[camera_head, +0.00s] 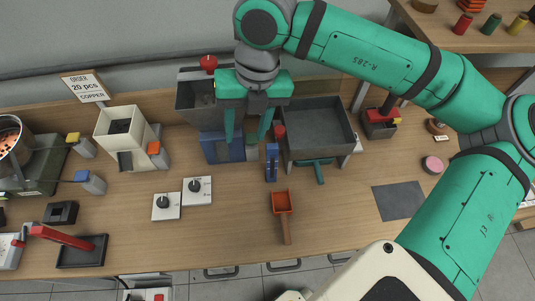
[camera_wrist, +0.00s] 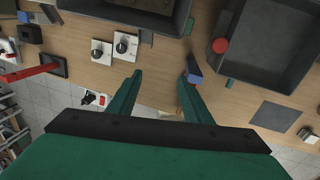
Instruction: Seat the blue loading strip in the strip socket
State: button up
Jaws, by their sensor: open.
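A narrow blue piece with dark marks, which looks like the blue loading strip (camera_head: 271,161), is on the table right of my gripper and above the orange scoop. It also shows in the wrist view (camera_wrist: 194,70), close by my right finger and partly hidden by it. My gripper (camera_head: 247,138) is open and empty, above the table in front of a blue-fronted machine (camera_head: 216,150). In the wrist view its two green fingers (camera_wrist: 160,77) stand apart with bare table between them. I cannot tell for sure which part is the strip socket; a dark block with a recess (camera_head: 62,213) sits at left.
A large grey bin (camera_head: 317,127) stands right of the gripper. The orange scoop (camera_head: 283,203) lies in front. Two white dial boxes (camera_head: 197,190) are left of the strip. A red-handled lever (camera_head: 62,237) is at far left. A dark mat (camera_head: 398,201) lies at right.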

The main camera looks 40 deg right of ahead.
jog(key=g+h, duration=0.1)
jog(key=h, duration=0.1)
send_over(273, 156)
jog(key=shift+m, duration=0.4)
jog(key=f, duration=0.4)
jog(key=shift+s+a+f, duration=0.1)
jog(key=shift+s+f, duration=0.05)
jog(key=shift+s, duration=0.05)
notch_tip(273, 156, down, 4)
jog(key=shift+f, duration=0.2)
jog(key=shift+w+f, duration=0.25)
jog(key=shift+f, duration=0.55)
notch_tip(273, 156, down, 3)
jog(key=shift+f, duration=0.8)
grip_shut()
